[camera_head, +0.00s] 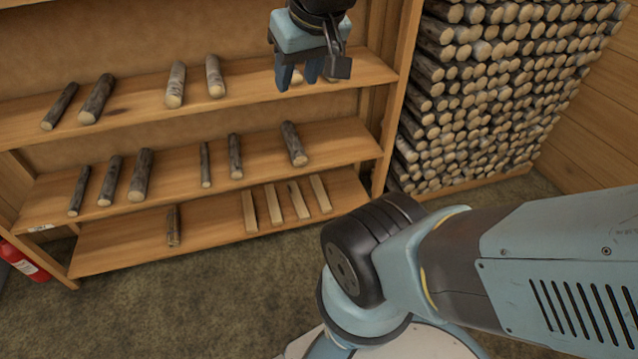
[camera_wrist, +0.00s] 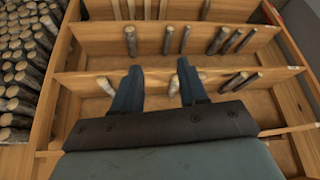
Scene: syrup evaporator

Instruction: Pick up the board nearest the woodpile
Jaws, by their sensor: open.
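Several pale squared boards lie side by side on the lowest shelf (camera_head: 225,222). The board nearest the woodpile (camera_head: 320,194) is the rightmost in the head view and appears to be the leftmost (camera_wrist: 116,10) at the top of the wrist view. The woodpile (camera_head: 490,95) is a tall stack of cut logs right of the shelf unit; it fills the left of the wrist view (camera_wrist: 22,70). My gripper (camera_head: 298,80) is open and empty, high at the top shelf's level, well above the boards. In the wrist view its fingers (camera_wrist: 160,72) stand apart, with pale logs beyond them.
Round logs lie on the top shelf (camera_head: 135,110) and middle shelf (camera_head: 265,150); one top-shelf log is partly hidden by my gripper. A wooden upright (camera_head: 398,95) separates shelves and woodpile. A red extinguisher (camera_head: 22,262) stands at lower left. The floor (camera_head: 170,310) in front is clear.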

